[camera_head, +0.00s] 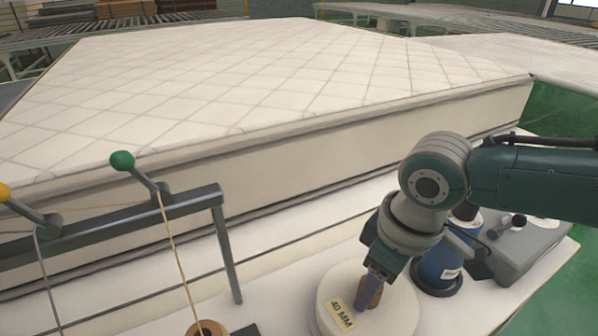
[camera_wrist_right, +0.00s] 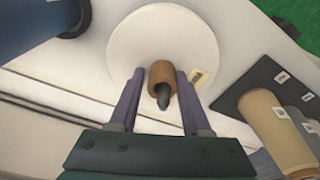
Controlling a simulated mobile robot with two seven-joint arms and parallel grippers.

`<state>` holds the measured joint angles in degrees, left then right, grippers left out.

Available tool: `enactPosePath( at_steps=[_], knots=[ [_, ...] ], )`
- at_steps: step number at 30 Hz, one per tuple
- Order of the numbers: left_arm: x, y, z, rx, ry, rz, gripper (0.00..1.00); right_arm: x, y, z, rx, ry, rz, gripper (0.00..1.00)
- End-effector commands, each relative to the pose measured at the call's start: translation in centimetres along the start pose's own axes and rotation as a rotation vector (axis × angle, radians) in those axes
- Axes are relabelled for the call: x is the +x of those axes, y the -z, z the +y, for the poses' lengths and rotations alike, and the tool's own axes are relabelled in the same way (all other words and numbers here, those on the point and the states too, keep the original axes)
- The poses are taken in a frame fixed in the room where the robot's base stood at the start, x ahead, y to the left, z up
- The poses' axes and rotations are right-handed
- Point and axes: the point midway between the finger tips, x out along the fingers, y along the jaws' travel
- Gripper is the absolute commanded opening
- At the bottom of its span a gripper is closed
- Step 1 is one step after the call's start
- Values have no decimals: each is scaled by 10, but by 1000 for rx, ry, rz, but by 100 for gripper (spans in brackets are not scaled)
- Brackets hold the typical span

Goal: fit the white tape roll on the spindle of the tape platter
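The white tape roll (camera_head: 400,312) is a broad disc with a "40 MM" label at the front of the table. It also fills the top middle of the right wrist view (camera_wrist_right: 130,45). Its brown core (camera_wrist_right: 159,70) sticks up from its middle. A dark rounded tip (camera_wrist_right: 163,97), apparently the spindle, shows at the core's mouth. The platter under the roll is hidden. My right gripper (camera_wrist_right: 160,72) points down at the roll. Its two fingers stand on either side of the core, with narrow gaps visible. My left gripper is in neither view.
A blue spool (camera_head: 436,268) stands close behind the roll, beside a grey device (camera_head: 535,250). A dark thread frame (camera_head: 226,250) stands at left. A tan cylinder (camera_wrist_right: 275,128) stands on a dark board near the roll. A large quilted mattress (camera_head: 260,80) lies behind.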

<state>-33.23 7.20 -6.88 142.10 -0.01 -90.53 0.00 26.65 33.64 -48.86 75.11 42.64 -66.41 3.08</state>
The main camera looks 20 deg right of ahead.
Motion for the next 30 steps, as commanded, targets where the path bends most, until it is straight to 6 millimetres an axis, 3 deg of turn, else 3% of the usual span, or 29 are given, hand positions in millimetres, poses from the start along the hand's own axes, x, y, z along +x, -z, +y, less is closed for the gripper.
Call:
enactPosePath(
  at_steps=[1,6,16,30],
  knots=[
    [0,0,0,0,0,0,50,0,1,0,0,0,2,55],
    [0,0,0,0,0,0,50,-1,2,0,0,1,5,73],
    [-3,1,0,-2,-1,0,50,-8,2,0,0,1,6,73],
    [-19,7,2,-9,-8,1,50,-90,2,0,0,1,8,73]
  ],
)
